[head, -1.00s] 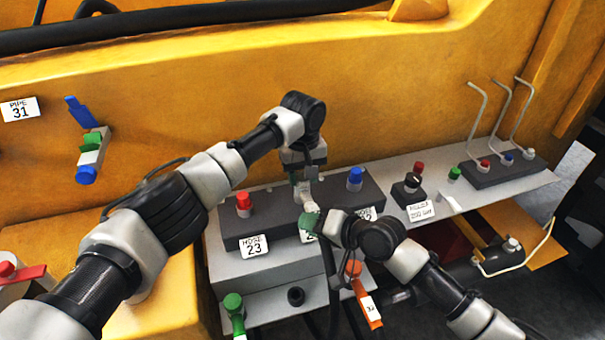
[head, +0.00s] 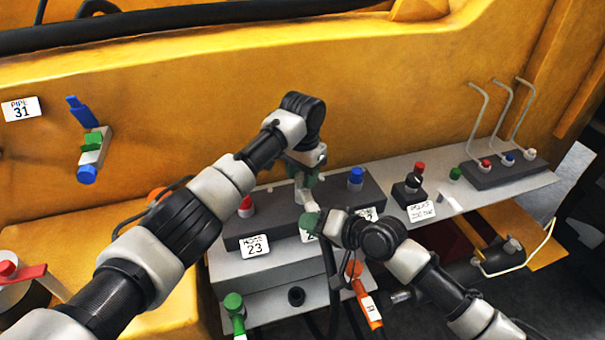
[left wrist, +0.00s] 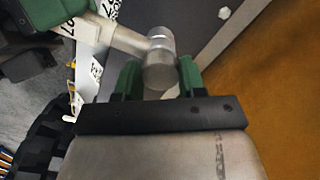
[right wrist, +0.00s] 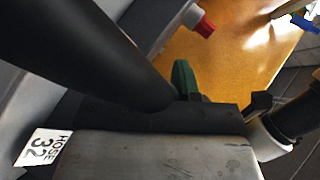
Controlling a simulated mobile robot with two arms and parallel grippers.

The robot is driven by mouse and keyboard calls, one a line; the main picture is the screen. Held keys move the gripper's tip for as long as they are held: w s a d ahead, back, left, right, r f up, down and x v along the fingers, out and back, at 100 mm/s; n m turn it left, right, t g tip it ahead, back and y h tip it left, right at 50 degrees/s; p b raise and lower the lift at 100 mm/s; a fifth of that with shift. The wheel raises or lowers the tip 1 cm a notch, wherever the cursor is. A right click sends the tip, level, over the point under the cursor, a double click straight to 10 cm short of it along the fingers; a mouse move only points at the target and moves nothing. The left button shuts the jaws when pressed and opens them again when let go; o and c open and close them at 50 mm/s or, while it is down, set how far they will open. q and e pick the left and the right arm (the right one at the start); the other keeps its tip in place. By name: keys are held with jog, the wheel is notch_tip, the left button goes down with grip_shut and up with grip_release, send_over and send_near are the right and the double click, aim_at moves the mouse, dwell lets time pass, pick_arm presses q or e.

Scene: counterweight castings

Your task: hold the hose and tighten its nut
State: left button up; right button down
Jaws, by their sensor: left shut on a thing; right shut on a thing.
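My left gripper (head: 305,180) is over the dark block on the grey shelf. In the left wrist view its green fingers (left wrist: 158,80) are shut on either side of a round grey metal fitting (left wrist: 160,55), apparently the nut, with a pale stem running to the upper left. My right gripper (head: 318,222) is lower, in front of the block. In the right wrist view it is shut on the thick black hose (right wrist: 85,45), with one green finger showing behind it. The hose (head: 329,262) hangs down below. A label reading HOSE 32 (right wrist: 48,147) is beside it.
The dark block carries a red cap (head: 246,206), a blue cap (head: 355,178) and a HOSE 23 label (head: 254,246). Bent levers (head: 505,115) stand at the right. The yellow wall is close behind.

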aim_at(302, 176)
pick_arm(q)
jog(key=m, duration=0.4)
jog(key=shift+m, duration=0.3)
jog(key=shift+w+m, duration=0.1)
jog(key=shift+m, duration=2.4)
pick_arm(e)
jog(key=shift+f, duration=0.1)
pick_arm(q)
jog(key=shift+a, duration=0.1)
jog(key=o, duration=0.9)
jog(key=shift+r, duration=0.1)
notch_tip(302, 176, up, 12)
jog(key=shift+f, duration=0.1)
